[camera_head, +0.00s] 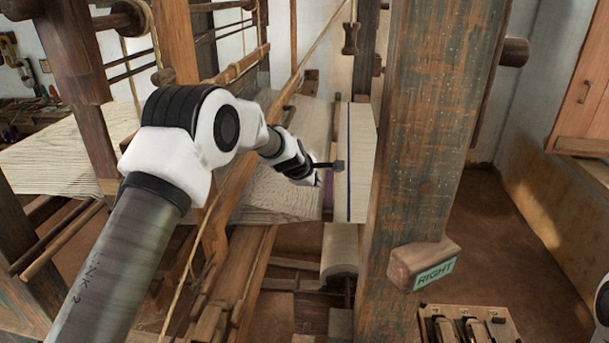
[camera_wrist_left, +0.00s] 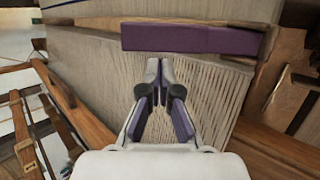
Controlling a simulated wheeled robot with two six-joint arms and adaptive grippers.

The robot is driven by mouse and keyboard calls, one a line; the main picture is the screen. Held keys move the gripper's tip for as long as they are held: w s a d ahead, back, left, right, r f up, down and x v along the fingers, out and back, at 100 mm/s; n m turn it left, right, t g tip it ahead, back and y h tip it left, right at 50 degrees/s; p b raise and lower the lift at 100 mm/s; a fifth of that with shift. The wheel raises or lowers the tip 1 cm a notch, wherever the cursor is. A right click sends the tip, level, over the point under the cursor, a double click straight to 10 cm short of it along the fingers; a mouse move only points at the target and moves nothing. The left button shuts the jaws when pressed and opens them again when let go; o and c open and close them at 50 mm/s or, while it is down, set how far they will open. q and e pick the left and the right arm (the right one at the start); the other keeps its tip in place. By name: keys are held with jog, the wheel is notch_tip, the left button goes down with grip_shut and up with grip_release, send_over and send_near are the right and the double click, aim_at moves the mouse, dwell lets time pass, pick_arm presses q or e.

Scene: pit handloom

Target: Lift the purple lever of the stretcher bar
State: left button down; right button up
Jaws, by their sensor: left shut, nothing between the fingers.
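The purple lever (camera_wrist_left: 190,38) of the stretcher bar lies flat across the cloth (camera_wrist_left: 212,88) in the left wrist view, level and near the top of the picture. In the head view, only a small purple part (camera_head: 328,194) shows, just below my left gripper (camera_head: 340,166). The left gripper is shut and empty. In the left wrist view, its fingertips (camera_wrist_left: 158,70) point toward the lever's left half and lie short of its near edge in the picture. I cannot tell whether they touch anything. My right gripper is out of view.
A wooden beam (camera_head: 245,185) runs along the left side. A wooden box (camera_head: 470,325) sits at the lower right.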

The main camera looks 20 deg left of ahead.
pick_arm(q)
jog(key=shift+s+d+r, duration=0.25)
jog(key=shift+d+r, duration=0.05)
jog(key=shift+d, duration=0.2)
jog(key=shift+s+d+r, duration=0.25)
jog(key=shift+d+r, duration=0.05)
jog(key=shift+d, duration=0.2)
jog(key=shift+w+a+f, duration=0.2)
jog(key=shift+w+f, duration=0.1)
jog(key=shift+s+b, duration=0.1)
jog(key=shift+b, duration=0.75)
jog(key=shift+s+d+r+p, duration=0.15)
jog(key=shift+r+p, duration=0.15)
jog(key=shift+f, duration=0.15)
